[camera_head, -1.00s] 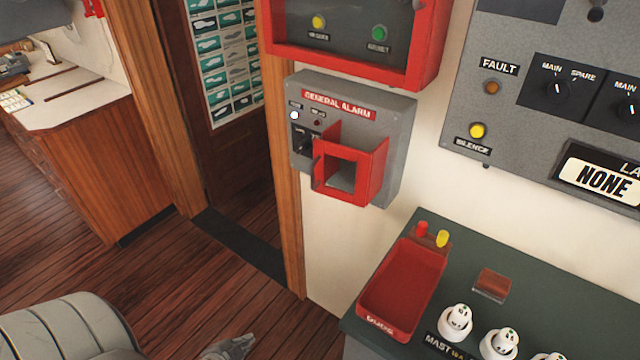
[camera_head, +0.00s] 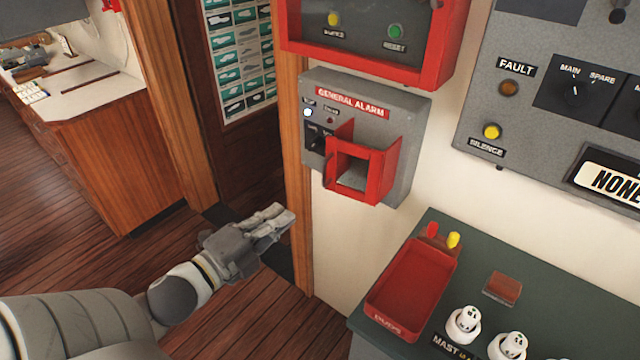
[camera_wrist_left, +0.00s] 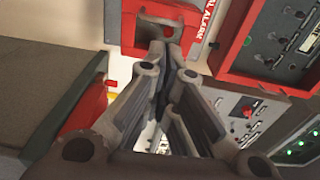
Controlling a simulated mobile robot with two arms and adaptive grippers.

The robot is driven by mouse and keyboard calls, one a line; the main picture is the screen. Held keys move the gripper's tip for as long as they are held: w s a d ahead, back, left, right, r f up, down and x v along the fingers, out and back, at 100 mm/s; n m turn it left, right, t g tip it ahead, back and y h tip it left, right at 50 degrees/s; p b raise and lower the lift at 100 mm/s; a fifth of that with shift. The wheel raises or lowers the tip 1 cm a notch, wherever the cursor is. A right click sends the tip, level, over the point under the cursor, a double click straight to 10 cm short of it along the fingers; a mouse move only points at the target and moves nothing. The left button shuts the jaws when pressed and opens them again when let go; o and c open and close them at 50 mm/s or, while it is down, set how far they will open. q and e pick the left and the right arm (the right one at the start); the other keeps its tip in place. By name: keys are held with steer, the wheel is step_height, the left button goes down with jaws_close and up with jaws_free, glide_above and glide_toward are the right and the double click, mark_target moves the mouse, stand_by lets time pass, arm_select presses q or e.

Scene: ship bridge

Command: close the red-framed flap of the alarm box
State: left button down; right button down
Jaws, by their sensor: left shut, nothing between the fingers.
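The grey alarm box (camera_head: 318,92) with the "GENERAL ALARM" label hangs on the white wall in the head view. Its red-framed flap (camera_head: 378,178) stands out from the lower front of the box, swung open. The flap also shows at the top of the left wrist view (camera_wrist_left: 187,14), just beyond the fingertips. My left gripper (camera_head: 284,217) is shut and empty, in front of the door frame, to the left of and below the flap in the picture. It appears apart from the flap. In the left wrist view its fingers (camera_wrist_left: 166,52) point towards the flap. My right gripper is not in view.
A red-framed panel (camera_head: 375,71) sits close above the alarm box. Below right is a green console (camera_head: 462,250) with a red tray (camera_head: 415,285) and several white knobs. A wooden door frame (camera_head: 296,180) stands left of the box. The floor left is open.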

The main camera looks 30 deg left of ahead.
arm_select(q)
steer(key=p, duration=0.3)
glide_toward(323, 177)
steer(key=w+d, duration=0.2)
steer(key=w, duration=0.3)
steer(key=shift+w+d+p, duration=0.1)
steer(key=shift+w+p, duration=0.25)
steer(key=shift+w, duration=0.65)
steer(key=shift+w+a+r+p, duration=0.2)
steer(key=shift+w+a+p, duration=0.15)
steer(key=shift+w+a, duration=0.4)
steer(key=shift+w+f, duration=0.2)
steer(key=shift+w, duration=0.1)
steer(key=shift+s, duration=0.1)
